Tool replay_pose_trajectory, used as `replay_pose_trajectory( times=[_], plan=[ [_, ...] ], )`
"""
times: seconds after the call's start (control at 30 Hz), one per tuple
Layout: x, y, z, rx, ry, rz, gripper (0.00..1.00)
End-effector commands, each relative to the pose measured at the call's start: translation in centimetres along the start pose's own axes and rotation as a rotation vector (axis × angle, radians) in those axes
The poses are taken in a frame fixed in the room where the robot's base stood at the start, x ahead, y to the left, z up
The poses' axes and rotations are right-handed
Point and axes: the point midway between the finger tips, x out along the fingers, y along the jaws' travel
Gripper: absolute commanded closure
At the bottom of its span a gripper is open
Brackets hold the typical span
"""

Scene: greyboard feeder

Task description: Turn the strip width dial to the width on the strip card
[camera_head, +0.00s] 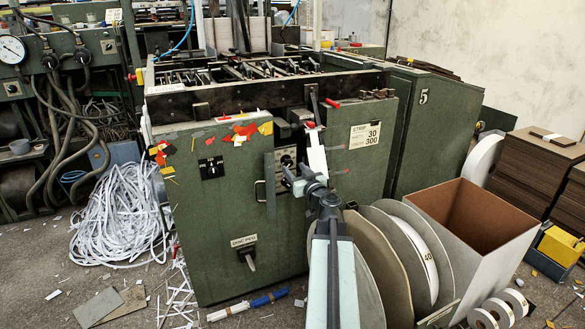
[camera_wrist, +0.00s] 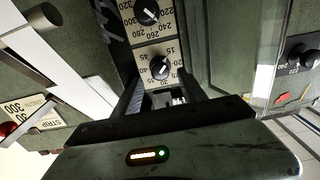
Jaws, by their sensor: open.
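The strip card (camera_head: 365,135) on the green machine's front reads STRIP, 30 and 300. It also shows, rotated, at the left of the wrist view (camera_wrist: 38,113). The strip width dial (camera_wrist: 161,67) is a black knob on a pale plate marked from about 15 to 45. Its pointer setting is too small to read surely. My gripper (camera_wrist: 162,90) is open, its two dark fingers reaching toward this dial, one to each side just below it in the wrist view; contact cannot be told. In the head view my gripper (camera_head: 294,181) is at the dial recess, partly hiding it.
A second dial (camera_wrist: 148,14), marked about 220 to 320, sits above the width dial in the wrist view. Large discs (camera_head: 405,250) and an open carton (camera_head: 480,225) stand to the right. Strip waste (camera_head: 118,215) lies left.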

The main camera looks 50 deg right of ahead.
Motion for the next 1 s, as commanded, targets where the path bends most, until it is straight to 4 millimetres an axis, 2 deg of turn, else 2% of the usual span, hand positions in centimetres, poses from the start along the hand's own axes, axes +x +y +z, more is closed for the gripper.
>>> replay_pose_trajectory(
  times=[0.03, 0.13, 0.4, 0.43, 0.6, 1.0],
  plan=[
    [1.4, 0.1, 0.0, 0.0, 0.0, -0.001, 0.51],
    [2.8, 0.1, 0.0, 0.0, 0.0, -0.001, 0.51],
    [3.3, 0.1, 0.0, 0.0, 0.0, 0.001, 0.51],
    [3.3, 0.1, 0.0, 0.0, 0.0, 0.001, 0.54],
    [3.3, 0.1, 0.0, 0.0, 0.0, 0.001, 1.0],
    [3.1, 0.3, 0.0, 0.056, 0.0, 0.004, 1.0]
  ],
)
